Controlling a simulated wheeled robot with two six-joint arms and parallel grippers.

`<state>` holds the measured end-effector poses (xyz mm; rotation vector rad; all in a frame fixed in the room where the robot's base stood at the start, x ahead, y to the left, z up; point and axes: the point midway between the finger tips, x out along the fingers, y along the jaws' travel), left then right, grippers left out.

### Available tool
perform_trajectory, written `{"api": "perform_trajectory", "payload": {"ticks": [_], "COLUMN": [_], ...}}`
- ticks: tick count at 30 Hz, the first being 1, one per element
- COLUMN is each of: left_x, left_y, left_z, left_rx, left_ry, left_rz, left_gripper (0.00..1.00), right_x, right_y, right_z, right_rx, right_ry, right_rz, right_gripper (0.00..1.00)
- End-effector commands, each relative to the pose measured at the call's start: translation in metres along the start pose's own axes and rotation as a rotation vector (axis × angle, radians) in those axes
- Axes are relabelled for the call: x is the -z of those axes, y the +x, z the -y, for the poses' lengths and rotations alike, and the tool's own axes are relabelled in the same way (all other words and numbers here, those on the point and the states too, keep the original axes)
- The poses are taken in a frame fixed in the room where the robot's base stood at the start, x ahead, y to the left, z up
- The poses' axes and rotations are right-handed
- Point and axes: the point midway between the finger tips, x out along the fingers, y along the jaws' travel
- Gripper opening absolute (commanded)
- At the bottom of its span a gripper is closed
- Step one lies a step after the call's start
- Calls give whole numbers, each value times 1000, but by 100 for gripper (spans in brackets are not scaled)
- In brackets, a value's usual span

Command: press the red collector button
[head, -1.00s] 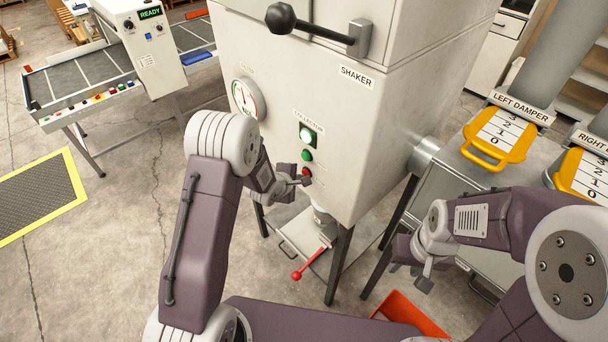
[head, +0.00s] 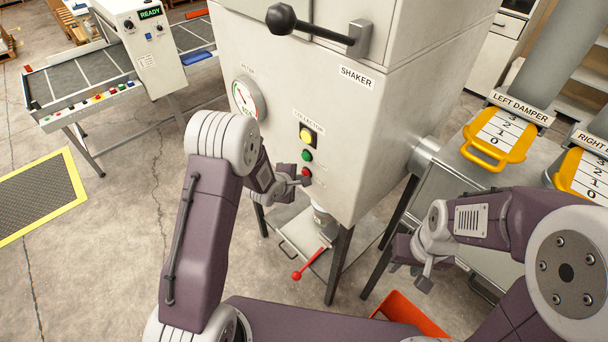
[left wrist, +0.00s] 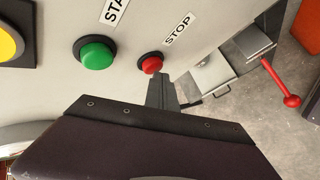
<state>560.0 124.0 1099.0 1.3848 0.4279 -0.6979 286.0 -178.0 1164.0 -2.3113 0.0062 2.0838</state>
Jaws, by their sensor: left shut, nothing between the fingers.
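The red collector button (head: 306,172) is on the front of the shaker cabinet, below a green button (head: 306,155) and a lamp (head: 306,135) that shows yellow. In the left wrist view the red button (left wrist: 152,64) sits beside the STOP label, with the green button (left wrist: 96,54) to its left. My left gripper (head: 304,181) is shut and empty, with its tip (left wrist: 160,76) right at the red button's lower edge. I cannot tell whether they touch. My right gripper (head: 424,280) hangs low, right of the cabinet, away from the buttons; its jaw opening is unclear.
A gauge (head: 247,98) is on the cabinet left of the buttons. A red-handled lever (head: 308,266) juts out below the cabinet. An orange-red bin (head: 410,312) stands on the floor near my right gripper. The left damper (head: 496,138) is at the right.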

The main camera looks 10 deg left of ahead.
Motion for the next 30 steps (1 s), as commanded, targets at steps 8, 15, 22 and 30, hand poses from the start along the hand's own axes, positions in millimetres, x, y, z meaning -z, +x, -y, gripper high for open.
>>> {"api": "perform_trajectory", "payload": {"ticks": [8,15,22,30], "left_x": [6,7,19,30], "left_y": [-8,-10,-26,-42], "left_z": [6,7,18,30], "left_rx": [0,0,1,1], "left_ry": [-1,-1,-2,-2], "left_rz": [-1,-1,-2,-2], "left_gripper": [0,0,0,0], "right_x": [0,0,0,0], "right_y": [-1,-2,-4,-5], "right_z": [0,0,0,0], "right_rx": [0,0,0,0], "right_ry": [0,0,0,0], "right_rz": [0,0,0,0], "right_gripper": [36,36,36,36]}}
